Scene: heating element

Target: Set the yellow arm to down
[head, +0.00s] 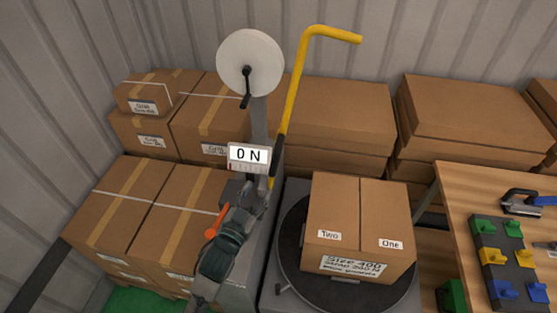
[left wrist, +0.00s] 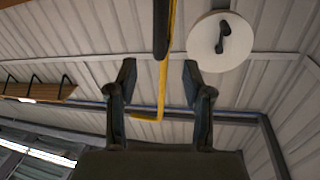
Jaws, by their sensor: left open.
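The yellow arm (head: 294,95) stands raised, leaning slightly right, with its top bent to the right and a black sleeve (head: 279,155) low on it. My left gripper (head: 262,188) is at the lower part of the arm, just below the sleeve, beside the machine's post. In the left wrist view the gripper's two fingers (left wrist: 158,80) are apart. The yellow arm (left wrist: 163,85) and its black sleeve (left wrist: 161,30) show between them in the picture; I cannot tell whether they touch. My right gripper is not in view.
A display (head: 249,156) reads "0 N", under a white disc (head: 250,55) with a black crank. An orange handle (head: 213,226) is beside my left wrist. A labelled box (head: 358,235) sits on a dark turntable (head: 292,255). Stacked boxes (head: 335,110) line the wall; a workbench (head: 455,185) stands right.

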